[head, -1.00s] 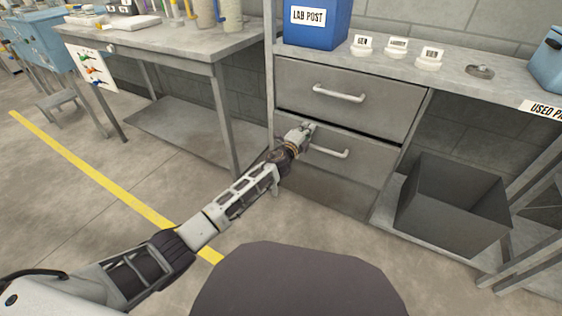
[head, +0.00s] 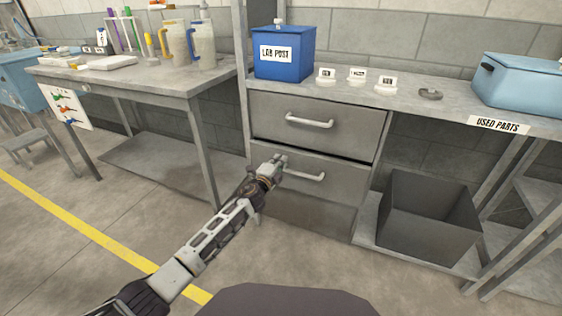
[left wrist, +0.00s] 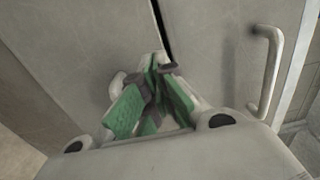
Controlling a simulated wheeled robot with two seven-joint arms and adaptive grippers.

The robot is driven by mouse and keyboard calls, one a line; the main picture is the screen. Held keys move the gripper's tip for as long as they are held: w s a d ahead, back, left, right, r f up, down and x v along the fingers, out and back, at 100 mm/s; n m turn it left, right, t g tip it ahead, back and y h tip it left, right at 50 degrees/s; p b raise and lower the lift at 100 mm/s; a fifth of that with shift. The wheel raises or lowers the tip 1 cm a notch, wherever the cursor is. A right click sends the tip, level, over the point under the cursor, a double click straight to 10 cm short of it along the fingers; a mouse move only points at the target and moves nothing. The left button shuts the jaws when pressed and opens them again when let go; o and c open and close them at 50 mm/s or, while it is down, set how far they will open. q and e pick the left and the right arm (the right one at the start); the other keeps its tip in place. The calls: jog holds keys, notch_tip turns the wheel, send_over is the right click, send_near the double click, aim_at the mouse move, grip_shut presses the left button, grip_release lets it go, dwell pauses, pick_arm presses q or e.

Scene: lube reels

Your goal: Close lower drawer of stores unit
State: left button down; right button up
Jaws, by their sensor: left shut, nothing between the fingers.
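The stores unit has two grey drawers under its top. The lower drawer (head: 335,185) appears shut or nearly so, with a thin dark gap along its top edge below the upper drawer (head: 345,128). The lower drawer's bar handle (head: 306,175) is partly hidden by my left gripper (head: 281,160). That gripper is shut and empty, with its tips at the upper left of the lower drawer front. In the left wrist view the green-padded fingers (left wrist: 152,100) are together against or very near the drawer front; contact cannot be told. My right gripper is not in view.
A grey open bin (head: 425,220) stands on a low shelf to the right of the drawers. A blue LAB POST box (head: 284,55) and small white labels stand on the unit's top. A workbench (head: 130,82) is at the left.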

pick_arm(q)
jog(key=p+v, duration=0.3)
jog(key=v, duration=0.7)
jog(key=shift+s, duration=0.2)
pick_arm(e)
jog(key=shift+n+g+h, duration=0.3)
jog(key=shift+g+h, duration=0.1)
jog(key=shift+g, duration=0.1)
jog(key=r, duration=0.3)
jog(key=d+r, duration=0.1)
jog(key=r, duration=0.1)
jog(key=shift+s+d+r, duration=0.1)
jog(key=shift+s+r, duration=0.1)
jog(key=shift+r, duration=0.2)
pick_arm(q)
jog(key=shift+r, duration=0.15)
